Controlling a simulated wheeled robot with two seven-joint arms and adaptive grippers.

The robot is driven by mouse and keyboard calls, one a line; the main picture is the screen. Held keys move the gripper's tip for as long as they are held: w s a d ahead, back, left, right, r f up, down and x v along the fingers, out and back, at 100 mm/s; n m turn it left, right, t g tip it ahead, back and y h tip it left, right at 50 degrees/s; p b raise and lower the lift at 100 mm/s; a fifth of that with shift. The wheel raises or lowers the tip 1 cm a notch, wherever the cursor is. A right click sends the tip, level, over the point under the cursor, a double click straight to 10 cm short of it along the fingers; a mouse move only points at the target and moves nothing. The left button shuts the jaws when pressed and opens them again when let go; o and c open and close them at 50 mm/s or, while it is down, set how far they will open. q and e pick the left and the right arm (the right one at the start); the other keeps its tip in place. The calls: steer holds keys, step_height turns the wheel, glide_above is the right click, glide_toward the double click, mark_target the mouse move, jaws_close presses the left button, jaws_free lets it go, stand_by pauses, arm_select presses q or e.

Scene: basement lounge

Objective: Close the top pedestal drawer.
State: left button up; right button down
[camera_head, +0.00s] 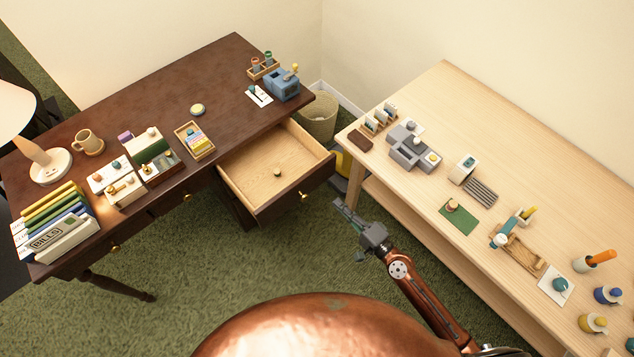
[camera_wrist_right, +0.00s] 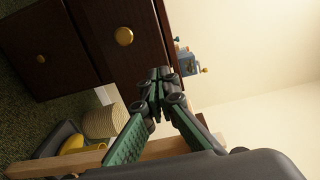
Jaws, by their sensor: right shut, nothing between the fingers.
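The top pedestal drawer (camera_head: 262,157) of the dark wooden desk is pulled out. Its pale inside is bare except for a small round brown item (camera_head: 277,172). Its dark front carries a brass knob (camera_head: 304,196); in the right wrist view a drawer front with a brass knob (camera_wrist_right: 124,36) fills the upper middle. My right gripper (camera_head: 338,204) is shut and empty, just right of and apart from the drawer front in the head view. Its fingers (camera_wrist_right: 158,78) also show in the right wrist view. My left gripper is not in view.
The desk top (camera_head: 215,85) holds files, a mug, boxes and a blue sharpener. A light wooden table (camera_head: 480,130) with several small items stands to the right, close to my right arm. A wastebasket (camera_head: 319,117) stands behind the drawer. Green carpet (camera_head: 200,270) lies open in front.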

steer(key=p, duration=0.2)
glide_toward(310, 177)
steer(key=x, duration=0.5)
steer(key=shift+w+r, duration=0.1)
steer(key=shift+w, duration=0.1)
steer(key=shift+x, duration=0.8)
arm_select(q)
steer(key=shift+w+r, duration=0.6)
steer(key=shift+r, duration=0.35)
arm_select(e)
steer(key=shift+a, duration=0.1)
